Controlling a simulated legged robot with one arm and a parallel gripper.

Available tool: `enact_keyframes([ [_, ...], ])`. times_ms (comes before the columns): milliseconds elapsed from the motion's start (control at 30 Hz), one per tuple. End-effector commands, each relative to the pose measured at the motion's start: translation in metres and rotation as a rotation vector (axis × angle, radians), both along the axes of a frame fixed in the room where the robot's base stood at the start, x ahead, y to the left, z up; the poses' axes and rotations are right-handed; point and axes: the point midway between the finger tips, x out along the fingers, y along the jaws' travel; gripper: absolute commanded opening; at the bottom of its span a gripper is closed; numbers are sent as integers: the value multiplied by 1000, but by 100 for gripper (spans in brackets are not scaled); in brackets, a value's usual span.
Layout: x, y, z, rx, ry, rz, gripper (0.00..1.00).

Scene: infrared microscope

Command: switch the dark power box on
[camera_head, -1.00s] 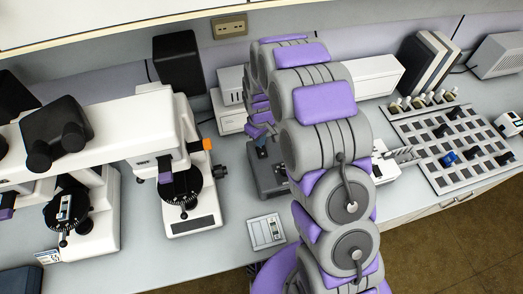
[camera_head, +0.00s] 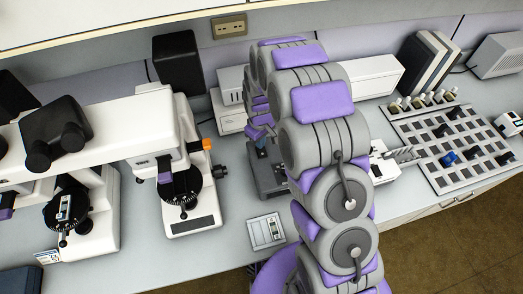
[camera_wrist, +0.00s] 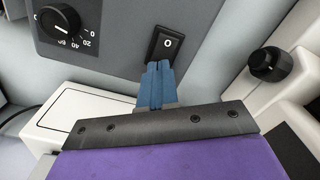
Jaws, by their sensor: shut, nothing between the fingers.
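The dark power box (camera_head: 268,183) stands on the bench beside my arm in the head view, partly hidden by it. In the wrist view its grey panel (camera_wrist: 110,50) fills the top. It bears a black rocker switch (camera_wrist: 166,42) with a white "O" on the visible end. My gripper (camera_wrist: 158,68) has blue fingers shut together with nothing between them. The fingertips overlap the lower end of the switch and hide it. I cannot tell whether they touch it. The fingers also show small above the box in the head view (camera_head: 261,147).
A black dial (camera_wrist: 60,20) with numbers sits left of the switch. A dark knob (camera_wrist: 267,64) on a pale device is at the right. A white microscope (camera_head: 185,165) stands left of the box, and a small light panel (camera_head: 266,231) lies in front.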

Motion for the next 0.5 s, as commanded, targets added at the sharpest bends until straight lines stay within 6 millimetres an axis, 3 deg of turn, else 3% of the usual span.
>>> enact_keyframes([
  [500,-1,0,-7,-1,2,0,0],
])
